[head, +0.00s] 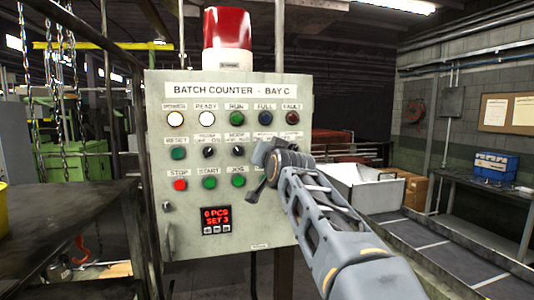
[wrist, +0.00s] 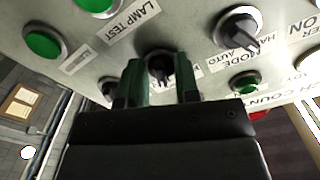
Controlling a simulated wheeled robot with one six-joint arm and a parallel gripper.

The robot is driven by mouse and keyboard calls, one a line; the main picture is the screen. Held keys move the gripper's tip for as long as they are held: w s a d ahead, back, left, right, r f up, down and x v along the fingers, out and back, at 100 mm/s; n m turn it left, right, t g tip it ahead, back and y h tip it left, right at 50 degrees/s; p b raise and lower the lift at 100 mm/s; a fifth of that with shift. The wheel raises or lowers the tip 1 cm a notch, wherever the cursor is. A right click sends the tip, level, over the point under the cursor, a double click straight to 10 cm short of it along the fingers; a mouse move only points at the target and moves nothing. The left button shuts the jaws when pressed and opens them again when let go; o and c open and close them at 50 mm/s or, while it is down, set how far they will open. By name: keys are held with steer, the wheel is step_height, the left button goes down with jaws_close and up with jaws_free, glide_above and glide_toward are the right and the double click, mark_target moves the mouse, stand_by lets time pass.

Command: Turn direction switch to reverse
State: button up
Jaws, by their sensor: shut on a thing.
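The grey control panel (head: 190,225) is headed "BATCH COUNTER - BAY C". In the wrist view, the two green fingers of my gripper (wrist: 160,85) are shut on a black rotary switch knob (wrist: 160,65), one finger on each side. This knob sits between the lamp test button and the mode switch (wrist: 240,32). Its label is mostly hidden by the fingers, so I cannot read its name or its pointer's setting. In the head view my gripper (head: 264,160) is against the right part of the second row and hides the knob.
Close around the knob are the mode switch (head: 238,151), the jog button (head: 238,182) and the full lamp (head: 265,118). A red beacon (head: 228,28) tops the panel. A dark table (head: 70,205) stands at left, and a conveyor (head: 450,245) runs at right.

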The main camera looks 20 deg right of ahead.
steer(key=shift+m, duration=0.6)
steer(key=o, duration=0.9)
steer(key=shift+s, duration=0.1)
steer(key=s+a+b, duration=0.1)
steer(key=s, duration=0.3)
steer(key=s+a+b, duration=0.1)
steer(key=s+b, duration=0.1)
steer(key=s, duration=0.3)
steer(key=s+b, duration=0.1)
steer(key=s, duration=0.3)
steer(key=shift+s+a, duration=0.15)
steer(key=shift+a, duration=0.25)
